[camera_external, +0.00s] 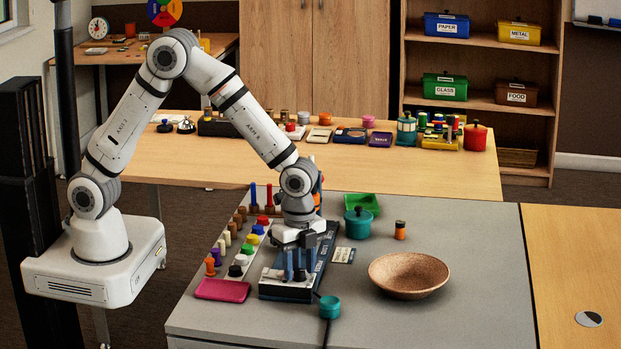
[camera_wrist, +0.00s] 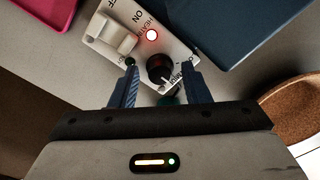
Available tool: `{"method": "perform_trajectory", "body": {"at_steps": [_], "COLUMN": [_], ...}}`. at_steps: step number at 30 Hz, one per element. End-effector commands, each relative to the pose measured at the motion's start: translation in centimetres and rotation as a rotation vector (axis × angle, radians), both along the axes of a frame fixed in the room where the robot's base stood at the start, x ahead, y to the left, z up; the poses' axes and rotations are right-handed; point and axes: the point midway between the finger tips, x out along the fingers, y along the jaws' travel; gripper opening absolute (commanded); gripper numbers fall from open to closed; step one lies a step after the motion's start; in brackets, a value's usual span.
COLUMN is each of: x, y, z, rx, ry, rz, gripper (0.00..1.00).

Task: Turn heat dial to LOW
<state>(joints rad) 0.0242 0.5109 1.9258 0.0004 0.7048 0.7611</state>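The heat dial (camera_wrist: 160,68) is a round black knob on a small white control panel (camera_wrist: 183,54) in the wrist view. A pale mark on the dial points towards the lower right; the small print beside it is not clearly legible. My gripper (camera_wrist: 159,64) is open, with one blue fingertip on each side of the dial and nothing visibly clamped. Contact with the dial cannot be told. In the external view my gripper (camera_external: 293,266) points down over the dark blue unit (camera_external: 284,292) on the grey table; the dial is not discernible there.
The panel also carries a white rocker switch (camera_wrist: 111,33) marked ON and OFF and a lit red lamp (camera_wrist: 152,34). Coloured pegs and a pink tray (camera_external: 222,291) lie to the left.

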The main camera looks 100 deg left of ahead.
Motion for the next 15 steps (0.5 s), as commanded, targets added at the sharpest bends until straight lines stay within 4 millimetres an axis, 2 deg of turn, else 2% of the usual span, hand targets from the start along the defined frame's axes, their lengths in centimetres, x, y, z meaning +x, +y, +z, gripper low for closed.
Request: {"method": "perform_trajectory", "body": {"at_steps": [2, 13, 15], "x": [0.0, 0.01, 0.01], "y": [0.0, 0.01, 0.01], "z": [0.01, 0.03, 0.03], "rx": [0.0, 0.0, 0.0], "ry": [0.0, 0.0, 0.0], "rz": [0.0, 0.0, 0.001], "gripper": [0.36, 0.06, 0.04]}}
